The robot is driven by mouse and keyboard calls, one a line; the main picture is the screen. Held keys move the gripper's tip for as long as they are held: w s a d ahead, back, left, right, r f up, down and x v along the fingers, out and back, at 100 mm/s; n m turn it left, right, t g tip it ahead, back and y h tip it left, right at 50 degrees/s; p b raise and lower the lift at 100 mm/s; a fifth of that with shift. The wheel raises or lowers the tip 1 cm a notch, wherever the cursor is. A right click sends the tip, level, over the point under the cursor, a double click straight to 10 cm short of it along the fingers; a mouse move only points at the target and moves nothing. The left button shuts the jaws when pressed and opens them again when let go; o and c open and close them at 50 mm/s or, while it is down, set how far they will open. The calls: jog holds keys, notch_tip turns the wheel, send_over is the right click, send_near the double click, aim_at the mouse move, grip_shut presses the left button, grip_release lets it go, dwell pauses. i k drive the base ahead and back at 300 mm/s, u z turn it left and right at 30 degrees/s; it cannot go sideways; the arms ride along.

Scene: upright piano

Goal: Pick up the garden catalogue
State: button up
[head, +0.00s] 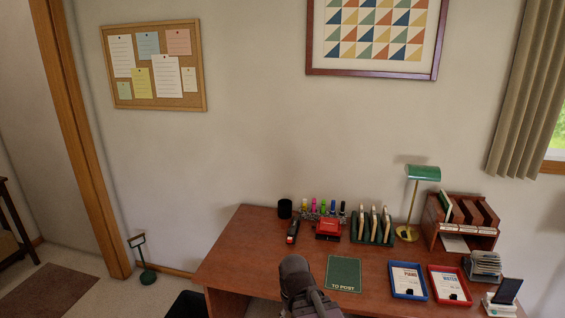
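I cannot pick out the garden catalogue for certain at this size. A green rack (372,238) on the desk holds several upright pale items, seen nearly edge-on. A wooden sorter (434,238) at the right holds a green-edged upright item (446,206) that could be a booklet, but its title is not legible. A dark rounded part of my arm rises at the bottom centre, in front of the desk. My gripper's fingers do not show.
The brown desk (235,262) carries a green "TO POST" mat (343,274), a blue tray (408,281), a red tray (450,285), a green lamp (423,173), a red box (328,228), a black cup (285,208) and a phone stand (503,297). The desk's left side is clear.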

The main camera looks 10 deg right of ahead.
aim_at(446, 204)
jog(key=z, duration=0.35)
jog(key=i, duration=1.5)
jog(key=z, duration=0.3)
